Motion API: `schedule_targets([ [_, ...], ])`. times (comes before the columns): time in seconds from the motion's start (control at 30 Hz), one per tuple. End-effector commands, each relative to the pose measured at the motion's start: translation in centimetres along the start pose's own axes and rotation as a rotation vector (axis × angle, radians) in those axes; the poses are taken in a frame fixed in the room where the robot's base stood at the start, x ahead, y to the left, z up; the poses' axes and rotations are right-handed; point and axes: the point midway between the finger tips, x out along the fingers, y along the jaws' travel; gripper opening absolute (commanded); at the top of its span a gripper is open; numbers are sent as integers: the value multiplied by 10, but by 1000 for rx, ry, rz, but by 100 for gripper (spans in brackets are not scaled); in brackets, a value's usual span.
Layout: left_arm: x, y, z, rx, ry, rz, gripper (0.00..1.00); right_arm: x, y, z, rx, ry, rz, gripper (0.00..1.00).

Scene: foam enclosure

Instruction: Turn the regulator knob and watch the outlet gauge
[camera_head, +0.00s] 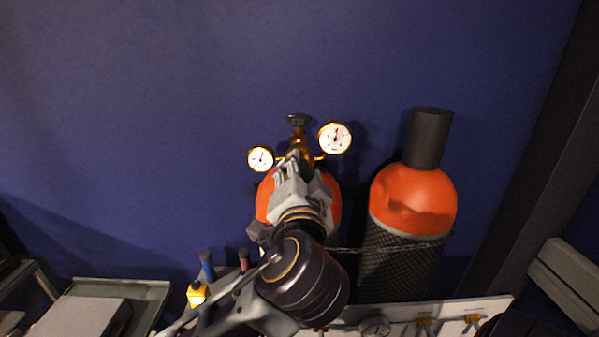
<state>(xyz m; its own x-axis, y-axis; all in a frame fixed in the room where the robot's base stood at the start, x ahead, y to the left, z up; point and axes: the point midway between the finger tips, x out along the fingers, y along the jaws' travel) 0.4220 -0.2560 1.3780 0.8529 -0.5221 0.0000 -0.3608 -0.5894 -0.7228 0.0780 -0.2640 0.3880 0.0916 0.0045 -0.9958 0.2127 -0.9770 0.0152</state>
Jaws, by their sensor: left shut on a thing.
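My left gripper (293,168) is shut at the front of the brass regulator (302,146), on the regulator knob, which the fingers mostly hide. The regulator sits at the top of an orange cylinder (330,192). A small gauge (261,158) is at its left and a larger gauge (335,138) at its right. Both have white dials in brass rims. The larger gauge's needle points roughly upward; the numbers are too small to read. I cannot tell from the dials which is the outlet gauge. A dark handwheel (298,119) stands above the regulator. My right gripper is not in view.
A second orange cylinder (412,200) with a black cap (428,137) stands to the right, in dark netting behind a chain (395,247). A white panel with brass valves (425,325) runs along the bottom. A grey tray (145,296) is at lower left. The blue wall above is clear.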

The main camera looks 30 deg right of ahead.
Motion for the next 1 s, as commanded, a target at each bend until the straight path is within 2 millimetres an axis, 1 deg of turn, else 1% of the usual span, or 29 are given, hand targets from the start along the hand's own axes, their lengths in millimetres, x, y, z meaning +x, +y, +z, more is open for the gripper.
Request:
schedule_targets([
  [0.6,0,-2,-1,524,0,1,18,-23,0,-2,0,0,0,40],
  [0.8,0,-2,-1,631,-1,2,18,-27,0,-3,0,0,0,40],
  [1.0,0,-1,0,682,0,2,18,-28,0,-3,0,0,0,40],
])
